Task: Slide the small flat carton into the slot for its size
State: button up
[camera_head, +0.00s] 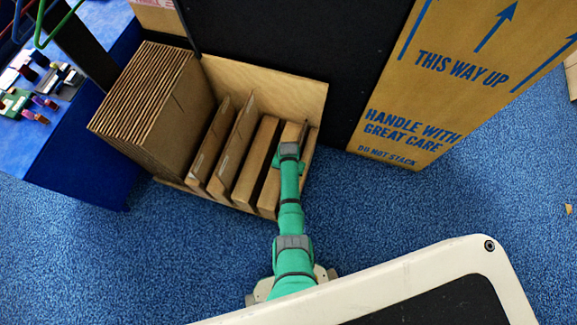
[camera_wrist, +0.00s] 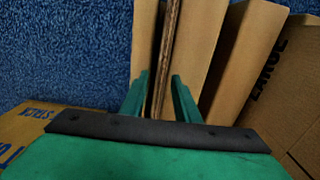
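The small flat carton (camera_wrist: 167,45) shows as a thin, dark brown upright edge in the wrist view. It stands between the two green fingers of my gripper (camera_wrist: 160,90). The fingers look a little apart from it, so my gripper seems open around it. In the head view my gripper (camera_head: 290,150) is over the right end of the wooden rack (camera_head: 275,85), and the carton (camera_head: 304,133) is partly hidden by it. The carton stands upright in the rightmost slot, between tan dividers. Its lower edge is hidden, so I cannot tell whether it reaches the slot floor.
Tan dividers (camera_head: 239,142) separate the rack's slots. A thick stack of brown cartons (camera_head: 150,105) stands at its left. A large carton with blue print (camera_head: 420,90) leans at the right against the dark panel (camera_head: 300,35). Blue carpet (camera_head: 180,250) is clear in front.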

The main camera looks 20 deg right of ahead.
notch_tip(320, 180, up, 10)
jog(key=shift+f, duration=0.1)
dwell(0.4)
jog(key=shift+s, duration=0.1)
